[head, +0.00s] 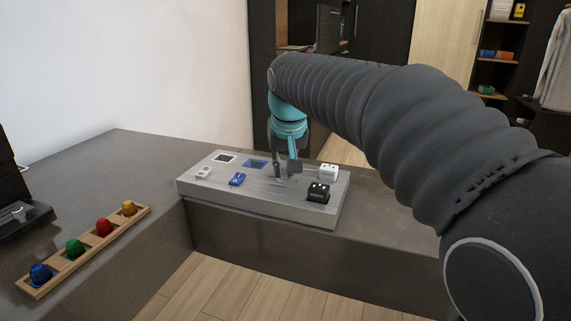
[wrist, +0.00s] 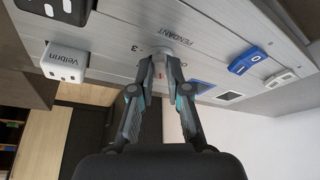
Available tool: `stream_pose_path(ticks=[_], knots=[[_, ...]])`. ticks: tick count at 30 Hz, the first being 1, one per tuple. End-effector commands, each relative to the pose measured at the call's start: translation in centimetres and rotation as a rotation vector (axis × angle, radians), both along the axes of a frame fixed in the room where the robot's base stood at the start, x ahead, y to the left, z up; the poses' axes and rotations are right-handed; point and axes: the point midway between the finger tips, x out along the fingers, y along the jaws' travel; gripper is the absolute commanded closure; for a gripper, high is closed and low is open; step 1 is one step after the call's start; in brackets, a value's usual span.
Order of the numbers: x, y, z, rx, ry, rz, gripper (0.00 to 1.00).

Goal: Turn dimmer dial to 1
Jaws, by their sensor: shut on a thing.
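The dimmer dial (wrist: 168,57) is a small pale round knob on the grey panel (wrist: 112,30), by the word PENDANT. A 3 and what looks like a 0 are printed near it, and a small red mark shows between the fingers. The number it points to cannot be read. My gripper (wrist: 162,68) is shut on the dial, one finger on each side. In the head view my gripper (head: 285,174) reaches down to the panel (head: 256,205), and its fingers mostly hide the dial.
A black block (head: 318,192) and a white block (head: 329,172) stand on the panel right of my gripper. A blue switch (head: 237,179) and a white switch (head: 203,172) lie left. A wooden tray (head: 88,241) holds several coloured knobs.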

Motion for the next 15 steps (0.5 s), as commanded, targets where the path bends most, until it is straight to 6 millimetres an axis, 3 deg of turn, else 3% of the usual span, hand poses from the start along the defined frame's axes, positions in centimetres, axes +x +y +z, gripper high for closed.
stream_pose_path(ticks=[13, 14, 15], knots=[[-0.08, 0.04, -0.13, 0.000, 0.004, -0.008, 1.00], [-0.08, 0.04, -0.13, 0.000, 0.004, -0.008, 0.80], [-0.08, 0.04, -0.13, 0.000, 0.004, -0.009, 0.70]])
